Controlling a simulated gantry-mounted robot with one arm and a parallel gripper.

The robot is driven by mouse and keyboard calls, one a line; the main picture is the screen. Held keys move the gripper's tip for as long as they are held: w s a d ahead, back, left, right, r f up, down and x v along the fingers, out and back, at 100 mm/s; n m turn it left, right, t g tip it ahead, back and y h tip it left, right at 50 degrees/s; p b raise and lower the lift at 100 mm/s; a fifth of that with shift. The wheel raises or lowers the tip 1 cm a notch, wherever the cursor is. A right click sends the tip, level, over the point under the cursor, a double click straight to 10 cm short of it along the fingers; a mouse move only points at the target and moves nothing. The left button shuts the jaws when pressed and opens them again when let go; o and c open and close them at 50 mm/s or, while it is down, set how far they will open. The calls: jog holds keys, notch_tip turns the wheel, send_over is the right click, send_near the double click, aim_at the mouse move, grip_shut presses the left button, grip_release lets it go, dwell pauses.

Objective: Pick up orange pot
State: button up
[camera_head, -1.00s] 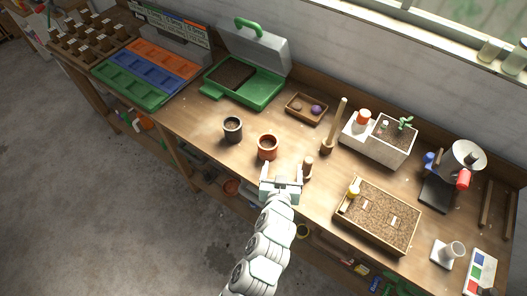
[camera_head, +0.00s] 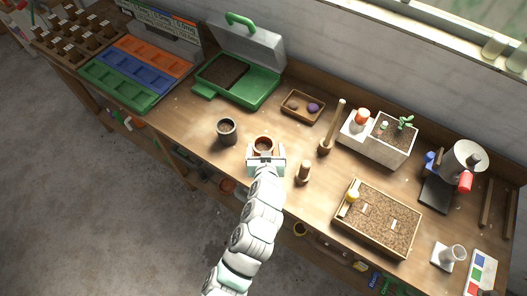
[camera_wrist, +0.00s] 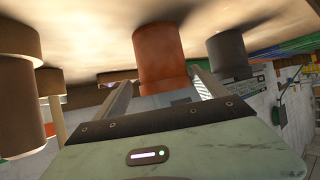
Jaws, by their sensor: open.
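The orange pot (camera_head: 263,144) stands upright on the wooden bench (camera_head: 189,121). In the head view my gripper (camera_head: 265,157) is at its near side and hides its lower part. In the wrist view the orange pot (camera_wrist: 160,58) lies ahead, in line with the gap between the fingers. My gripper (camera_wrist: 163,92) is open, with one finger toward each side of the pot. I cannot tell whether either finger touches it.
A dark grey pot (camera_head: 227,131) stands close to the left. A short wooden tool (camera_head: 303,172) stands close to the right. A small wooden tray (camera_head: 303,106) and a tall wooden handle (camera_head: 333,125) are behind. A soil-filled box (camera_head: 383,217) is farther right.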

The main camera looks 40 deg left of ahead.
aim_at(263, 145)
jog(key=shift+w+a+f, duration=0.2)
jog(key=shift+a+f, duration=0.2)
jog(key=shift+a, duration=0.05)
jog(key=shift+p+x, duration=0.5)
jog(key=shift+x, duration=1.45)
jog(key=shift+s, duration=0.15)
jog(key=c, duration=1.6)
